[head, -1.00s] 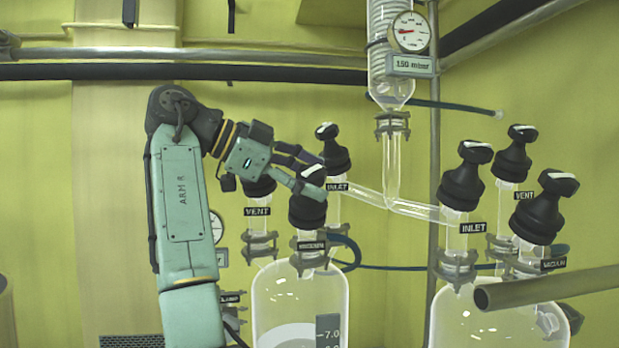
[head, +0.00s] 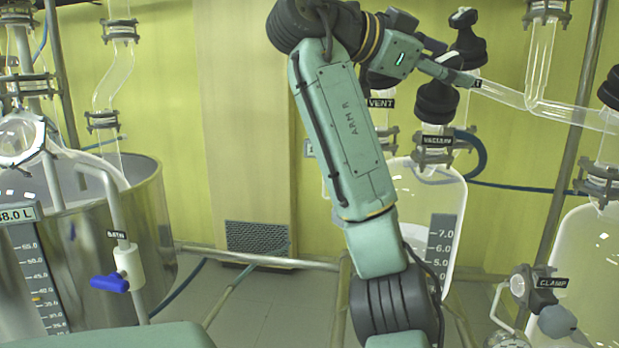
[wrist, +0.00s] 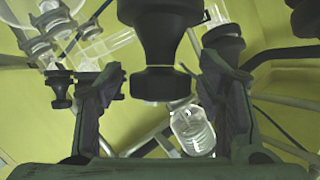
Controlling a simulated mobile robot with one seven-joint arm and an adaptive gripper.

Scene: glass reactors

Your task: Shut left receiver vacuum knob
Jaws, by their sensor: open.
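The left receiver (head: 400,190) is a clear glass vessel with a volume scale, right of the middle in the head view. Its vacuum knob (head: 437,102) is a black ribbed cap above the "VACUUM" label. My gripper (head: 448,70) is at the top of this knob, and its fingers partly hide the grip. In the wrist view, a black knob (wrist: 165,84) lies between the two spread fingers of my gripper (wrist: 162,98), with a visible gap on each side. I cannot tell the knob's turn position.
The inlet knob (head: 470,42) stands close behind my gripper, and the vent label (head: 381,103) is to the left. A glass tube (head: 540,105) runs right. A steel bath (head: 150,215) and a blue valve handle (head: 110,284) are at the left. The second receiver (head: 590,250) is at the right edge.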

